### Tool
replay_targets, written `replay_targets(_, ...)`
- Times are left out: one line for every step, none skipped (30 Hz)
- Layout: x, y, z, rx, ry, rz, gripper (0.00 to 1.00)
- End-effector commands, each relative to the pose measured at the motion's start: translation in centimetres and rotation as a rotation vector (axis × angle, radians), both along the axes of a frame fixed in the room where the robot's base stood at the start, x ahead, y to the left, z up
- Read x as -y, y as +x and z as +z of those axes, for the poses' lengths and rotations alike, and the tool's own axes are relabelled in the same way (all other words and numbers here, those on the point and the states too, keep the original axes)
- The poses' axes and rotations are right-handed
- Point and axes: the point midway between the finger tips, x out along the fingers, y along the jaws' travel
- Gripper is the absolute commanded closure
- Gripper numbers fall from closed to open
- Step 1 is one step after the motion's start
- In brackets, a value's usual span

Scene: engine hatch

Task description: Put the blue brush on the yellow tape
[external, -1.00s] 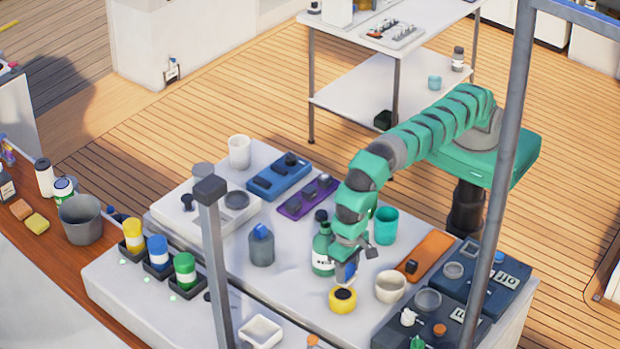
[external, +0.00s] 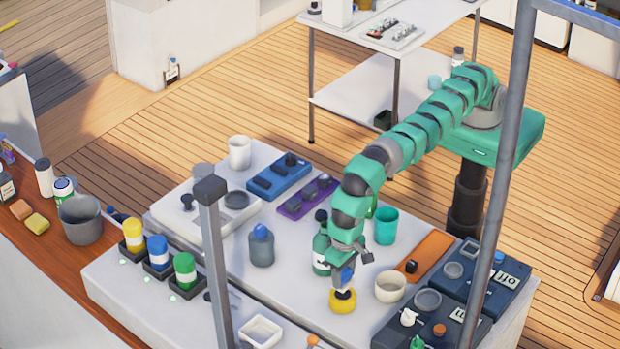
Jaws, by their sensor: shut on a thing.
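The yellow tape (external: 343,306) is a short round roll lying flat near the front edge of the white worktop. My gripper (external: 349,267) is right above it, pointing down and shut on the blue brush (external: 345,279). The gripper fingers hide part of the brush.
A green bottle (external: 321,252) stands close left of my gripper. A cream bowl (external: 390,287) is just right of the tape, and a teal cup (external: 386,226) is behind it. A grey cup (external: 261,247) stands further left. An orange tray (external: 426,255) lies to the right.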

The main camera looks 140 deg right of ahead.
Motion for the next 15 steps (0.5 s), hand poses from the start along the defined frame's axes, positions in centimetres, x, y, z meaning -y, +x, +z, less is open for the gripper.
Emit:
replay_targets(0.0, 0.0, -0.7, -0.001, 0.0, 0.0, 0.81)
replay_targets(0.0, 0.0, -1.3, -0.001, 0.0, 0.0, 0.81)
replay_targets(0.0, 0.0, -2.0, 0.0, 0.0, 0.0, 0.81)
replay_targets(0.0, 0.0, -2.3, 0.0, 0.0, 0.0, 0.81)
replay_targets(0.1, 0.0, -2.6, -0.001, 0.0, 0.0, 0.81)
replay_targets(0.1, -0.1, -3.0, -0.002, 0.0, 0.0, 0.81)
replay_targets(0.1, -0.1, -3.2, -0.002, -0.001, 0.0, 0.81)
replay_targets(0.1, -0.1, -3.4, -0.001, -0.001, 0.0, 0.81)
replay_targets(0.1, 0.0, -3.5, -0.001, -0.001, 0.0, 0.81)
replay_targets(0.1, 0.0, -3.5, 0.0, -0.001, 0.0, 0.81)
replay_targets(0.1, 0.0, -3.5, 0.0, -0.001, 0.0, 0.81)
replay_targets(0.1, 0.0, -3.5, 0.0, -0.001, 0.0, 0.81)
replay_targets(0.1, 0.0, -3.5, 0.0, -0.001, -0.001, 0.81)
replay_targets(0.1, 0.0, -3.5, 0.0, -0.001, -0.001, 0.81)
replay_targets(0.1, 0.0, -3.5, 0.0, -0.001, 0.0, 0.81)
